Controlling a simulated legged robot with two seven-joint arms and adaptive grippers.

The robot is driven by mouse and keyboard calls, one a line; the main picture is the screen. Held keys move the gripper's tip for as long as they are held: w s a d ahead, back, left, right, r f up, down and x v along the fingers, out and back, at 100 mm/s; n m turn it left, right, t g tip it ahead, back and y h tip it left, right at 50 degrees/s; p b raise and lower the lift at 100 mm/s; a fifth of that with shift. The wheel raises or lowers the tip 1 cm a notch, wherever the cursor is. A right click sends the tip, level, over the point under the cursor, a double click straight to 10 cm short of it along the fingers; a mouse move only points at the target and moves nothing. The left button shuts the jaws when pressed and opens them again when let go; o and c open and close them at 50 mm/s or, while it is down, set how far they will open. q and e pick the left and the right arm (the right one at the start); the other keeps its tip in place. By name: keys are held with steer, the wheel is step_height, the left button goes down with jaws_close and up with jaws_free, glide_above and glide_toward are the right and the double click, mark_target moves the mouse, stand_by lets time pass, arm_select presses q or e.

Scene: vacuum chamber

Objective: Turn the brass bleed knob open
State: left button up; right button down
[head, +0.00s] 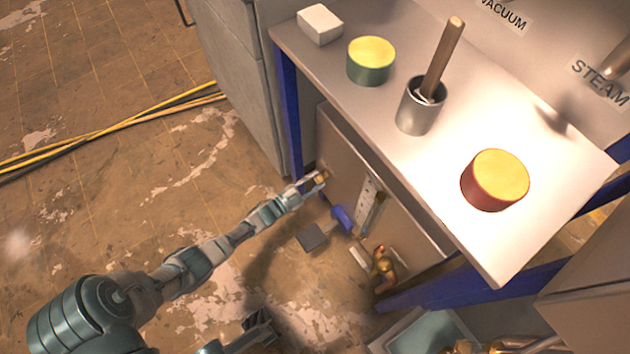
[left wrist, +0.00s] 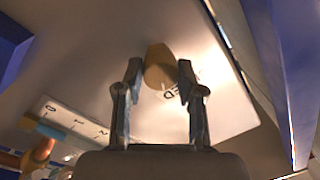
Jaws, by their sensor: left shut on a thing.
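The brass bleed knob (left wrist: 158,66) sits on the front of a grey metal box (head: 338,150) under the bench. My left gripper (head: 318,180) reaches it from the left and is shut on the knob. In the left wrist view its two fingertips (left wrist: 159,74) stand on either side of the knob. A small dark marking shows on the panel beside the knob, partly behind a finger. In the head view the gripper hides most of the knob. A dark shape at the bottom edge looks like my right gripper (head: 258,328); its jaws are unclear.
A white marked strip (head: 367,200), a blue-ended part (head: 342,217) and a brass fitting (head: 383,264) are right of the knob. The bench above holds a white block (head: 319,24), green and red cylinders and a cup (head: 421,108). Blue legs flank the box.

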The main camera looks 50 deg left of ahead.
arm_select(q)
steer(key=m, duration=0.6)
steer(key=shift+d+f+m+h, duration=0.2)
steer(key=shift+f+m+h, duration=0.1)
steer(key=shift+m, duration=0.1)
steer(key=shift+s+d+f+m+h, duration=0.1)
steer(key=shift+m+h, duration=0.05)
steer(key=shift+m, duration=1.35)
steer(key=shift+s+f+m+h, duration=0.1)
steer(key=shift+m+h, duration=0.05)
steer(key=shift+m, duration=1.35)
steer(key=shift+f, duration=0.1)
steer(key=o, duration=1.1)
steer(key=shift+d, duration=0.1)
steer(key=shift+o, duration=0.2)
steer(key=shift+w, duration=0.1)
steer(key=s+a, duration=0.1)
steer(key=s, duration=1)
steer(key=shift+s+a+f, duration=0.15)
steer(key=shift+s+f, duration=0.15)
steer(key=shift+s, duration=0.1)
